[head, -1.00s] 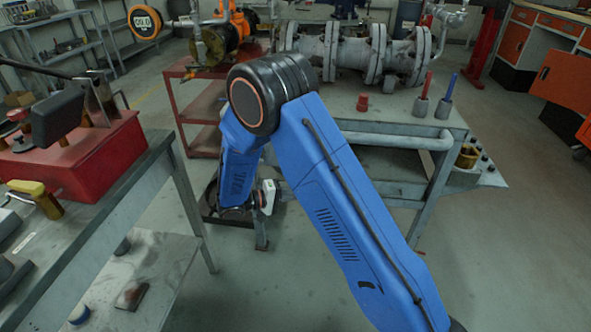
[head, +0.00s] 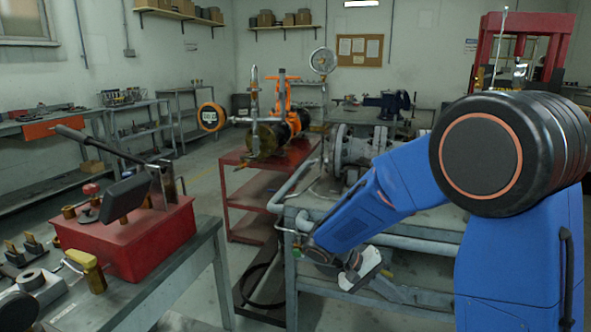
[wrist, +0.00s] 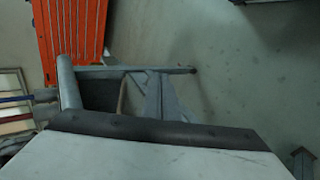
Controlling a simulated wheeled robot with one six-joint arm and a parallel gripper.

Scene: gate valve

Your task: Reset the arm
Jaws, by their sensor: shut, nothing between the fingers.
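My blue arm crosses the right side of the head view, bent at a large black joint. My gripper (head: 362,270) is a small white and dark end piece, low beside the grey workbench (head: 432,221). It looks shut, with nothing seen in it; its fingertips are too small to make out. A grey flanged valve body (head: 352,150) lies on that workbench, partly hidden behind my arm. In the wrist view, a broad white surface with a dark edge fills the bottom, and no fingers can be made out.
A red box with a lever (head: 135,235) stands on the left bench. A red cart (head: 262,188) carries a brass and orange assembly (head: 270,135) behind. A red press frame (head: 515,30) stands back right. The wrist view shows an orange slatted panel (wrist: 75,28) and bare floor (wrist: 240,75).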

